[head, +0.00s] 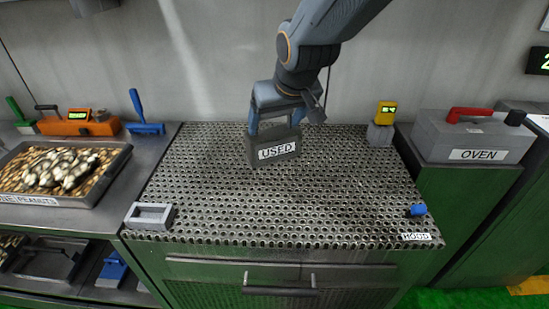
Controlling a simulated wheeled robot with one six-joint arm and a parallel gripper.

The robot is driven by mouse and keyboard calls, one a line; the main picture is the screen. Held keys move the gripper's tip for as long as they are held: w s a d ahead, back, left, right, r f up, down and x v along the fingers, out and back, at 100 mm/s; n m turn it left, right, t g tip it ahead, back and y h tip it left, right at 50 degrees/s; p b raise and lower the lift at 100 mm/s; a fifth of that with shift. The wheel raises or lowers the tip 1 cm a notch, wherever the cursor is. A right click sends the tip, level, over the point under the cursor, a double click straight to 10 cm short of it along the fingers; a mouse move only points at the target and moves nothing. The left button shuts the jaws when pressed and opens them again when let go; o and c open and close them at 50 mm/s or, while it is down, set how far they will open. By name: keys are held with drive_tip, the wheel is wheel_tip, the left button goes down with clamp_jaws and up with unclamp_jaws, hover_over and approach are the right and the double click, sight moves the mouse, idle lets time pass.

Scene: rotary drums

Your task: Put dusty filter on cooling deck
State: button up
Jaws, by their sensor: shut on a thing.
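The dusty filter (264,145) is a dark grey block with a white label reading "USED". My gripper (278,118) is shut on its top, fingers pointing down, in the upper middle of the head view. The filter appears upright over the back part of the perforated metal deck (300,200), which I take as the cooling deck. I cannot tell whether its underside touches the deck. A label reading "HOOD" is at the deck's front right corner.
A grey open frame (149,216) sits at the deck's front left, a small blue piece (418,210) at its front right. A yellow device on a grey block (381,132) stands at the back right. The grey oven (474,137) is right; a peanut tray (60,200) is left. Mid-deck is clear.

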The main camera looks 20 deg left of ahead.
sight(279, 150)
drive_tip(key=shift+w+f, duration=0.2)
drive_tip(key=shift+w, duration=0.1)
wheel_tip(279, 150, down, 5)
drive_tip(key=shift+w+d+f+p, duration=0.1)
drive_tip(key=shift+w+p, duration=0.05)
drive_tip(key=shift+p, duration=0.5)
wheel_tip(279, 150, down, 3)
drive_tip(key=shift+f+b, duration=0.2)
drive_tip(key=shift+b, duration=0.65)
drive_tip(key=shift+f+b, duration=0.5)
drive_tip(key=shift+f, duration=0.1)
drive_tip(key=o, duration=1.8)
drive_tip(key=shift+c, duration=0.2)
